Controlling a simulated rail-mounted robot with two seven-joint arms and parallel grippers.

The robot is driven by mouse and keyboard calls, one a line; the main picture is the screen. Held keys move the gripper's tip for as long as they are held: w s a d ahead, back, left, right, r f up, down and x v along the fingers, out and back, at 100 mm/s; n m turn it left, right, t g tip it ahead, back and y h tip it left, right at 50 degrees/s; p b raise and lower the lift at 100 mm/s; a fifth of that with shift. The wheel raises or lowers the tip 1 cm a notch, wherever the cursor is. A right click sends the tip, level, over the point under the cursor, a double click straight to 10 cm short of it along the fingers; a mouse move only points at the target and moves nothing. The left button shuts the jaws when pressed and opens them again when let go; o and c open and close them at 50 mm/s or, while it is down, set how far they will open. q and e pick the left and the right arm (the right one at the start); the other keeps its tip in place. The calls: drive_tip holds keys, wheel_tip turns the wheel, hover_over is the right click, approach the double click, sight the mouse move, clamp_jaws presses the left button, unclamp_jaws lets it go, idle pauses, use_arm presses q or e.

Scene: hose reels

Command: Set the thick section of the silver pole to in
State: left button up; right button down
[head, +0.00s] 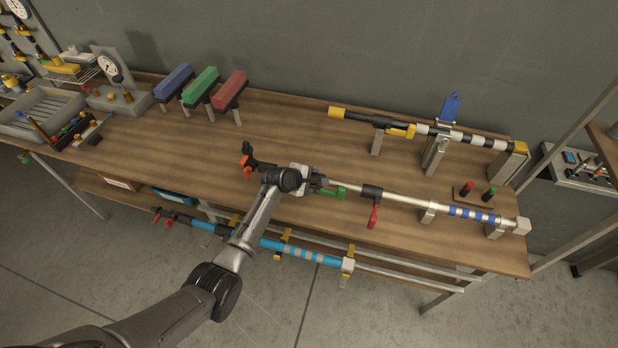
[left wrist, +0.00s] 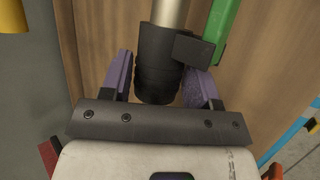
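The silver pole (head: 400,199) lies along the table's front, with a green lever (head: 333,192), a red lever (head: 372,216) and blue bands on its right part. Holders (head: 427,211) support it towards the right. My left gripper (head: 316,182) is at the pole's left end. In the left wrist view its purple fingers (left wrist: 160,80) flank the pole's black end grip (left wrist: 158,62), one on each side and very close. I cannot tell whether they press on it. The green lever (left wrist: 220,30) shows right of the grip. My right gripper is not in view.
A black, white and yellow pole (head: 450,135) with a blue tab stands on supports behind. A blue pole (head: 300,252) is in front, below the tabletop. Blue, green and red blocks (head: 203,83) stand at back left.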

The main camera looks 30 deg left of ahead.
use_arm(q)
drive_tip(key=shift+o, duration=1.3)
drive_tip(key=shift+a, duration=0.15)
drive_tip(key=shift+r, duration=0.1)
drive_tip(key=p+v, duration=0.2)
drive_tip(key=v, duration=1.1)
drive_tip(key=shift+s+r+p, duration=0.25)
drive_tip(key=shift+s+p, duration=0.05)
drive_tip(key=shift+p, duration=0.1)
